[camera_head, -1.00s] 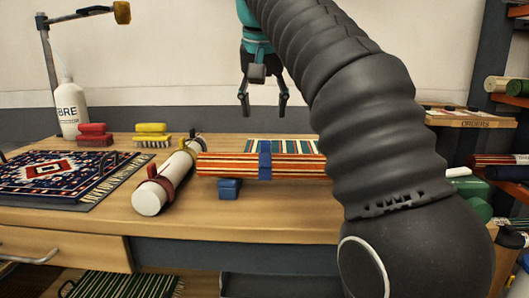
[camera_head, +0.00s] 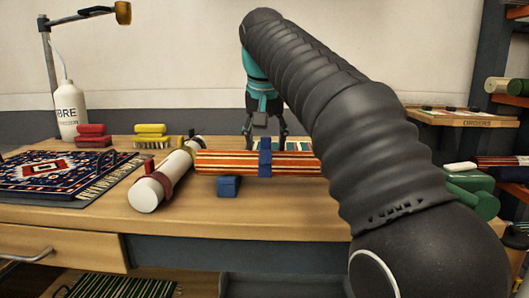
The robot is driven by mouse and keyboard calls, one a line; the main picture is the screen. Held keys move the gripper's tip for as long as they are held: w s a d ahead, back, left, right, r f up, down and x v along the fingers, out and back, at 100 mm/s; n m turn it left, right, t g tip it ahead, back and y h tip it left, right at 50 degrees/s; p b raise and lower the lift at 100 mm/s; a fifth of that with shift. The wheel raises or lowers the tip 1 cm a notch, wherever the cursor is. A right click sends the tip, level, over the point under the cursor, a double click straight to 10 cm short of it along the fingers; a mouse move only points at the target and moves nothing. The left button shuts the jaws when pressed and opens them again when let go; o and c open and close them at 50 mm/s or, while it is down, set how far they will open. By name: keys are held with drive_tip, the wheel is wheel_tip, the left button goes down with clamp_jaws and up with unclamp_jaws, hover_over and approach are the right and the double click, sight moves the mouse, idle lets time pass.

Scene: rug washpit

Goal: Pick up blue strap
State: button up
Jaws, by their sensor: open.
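The blue strap (camera_head: 265,157) is a narrow upright band around the middle of an orange striped roll (camera_head: 225,162) on the workbench. The strap's back and underside are hidden. My gripper (camera_head: 266,143) points down with its two fingers spread. Its fingertips are near the top of the strap, one to each side in the picture, and they look to be partly behind the roll. I cannot tell whether they touch it.
A blue block (camera_head: 228,186) sits under the roll's left part. A patterned rug (camera_head: 60,172), brushes (camera_head: 151,137) and a white bottle (camera_head: 70,110) are further left. The bench front (camera_head: 290,218) is clear.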

drive_tip(key=c, duration=1)
